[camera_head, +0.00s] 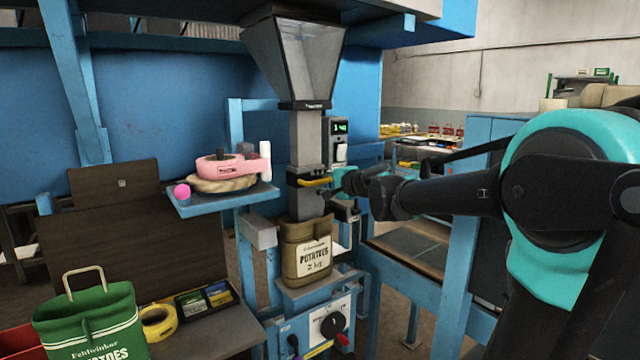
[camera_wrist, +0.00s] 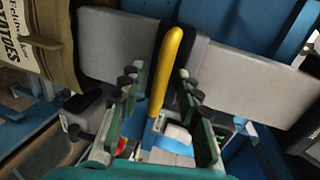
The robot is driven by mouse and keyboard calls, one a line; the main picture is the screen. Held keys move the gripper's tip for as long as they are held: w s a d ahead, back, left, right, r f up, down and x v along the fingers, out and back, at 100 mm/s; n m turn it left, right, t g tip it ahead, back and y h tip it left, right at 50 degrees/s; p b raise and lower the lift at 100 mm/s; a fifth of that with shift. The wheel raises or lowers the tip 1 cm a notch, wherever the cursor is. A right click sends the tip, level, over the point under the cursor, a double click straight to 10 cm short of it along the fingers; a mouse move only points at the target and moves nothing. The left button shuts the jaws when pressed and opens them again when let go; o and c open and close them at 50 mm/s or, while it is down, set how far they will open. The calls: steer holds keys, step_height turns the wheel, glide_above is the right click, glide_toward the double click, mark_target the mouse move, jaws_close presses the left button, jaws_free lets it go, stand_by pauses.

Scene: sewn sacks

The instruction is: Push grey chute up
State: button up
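The grey chute (camera_head: 307,204) hangs upright under the clear hopper (camera_head: 297,55). A black collar with a yellow handle (camera_head: 317,182) sits on it. The chute's lower end goes into the mouth of a brown potato sack (camera_head: 308,262), so that end is hidden. In the wrist view the chute (camera_wrist: 115,50) lies across the picture, with the sack (camera_wrist: 38,45) at its left end. My gripper (camera_wrist: 158,88) is open, its green fingers apart on either side of the yellow handle (camera_wrist: 170,75). I cannot tell whether either finger touches the handle.
A blue shelf (camera_head: 222,199) with a pink sewing device (camera_head: 225,167) stands left of the chute. A small display box (camera_head: 337,140) is fixed to its right. A control box with a black knob (camera_head: 332,324) is below the sack. A green bag (camera_head: 90,325) stands front left.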

jaws_close()
stand_by(0.4)
step_height(320, 180, up, 16)
steer(key=shift+w+r, duration=0.1)
steer(key=shift+r, duration=0.15)
stand_by(0.3)
jaws_free()
stand_by(0.3)
steer(key=v, duration=1.2)
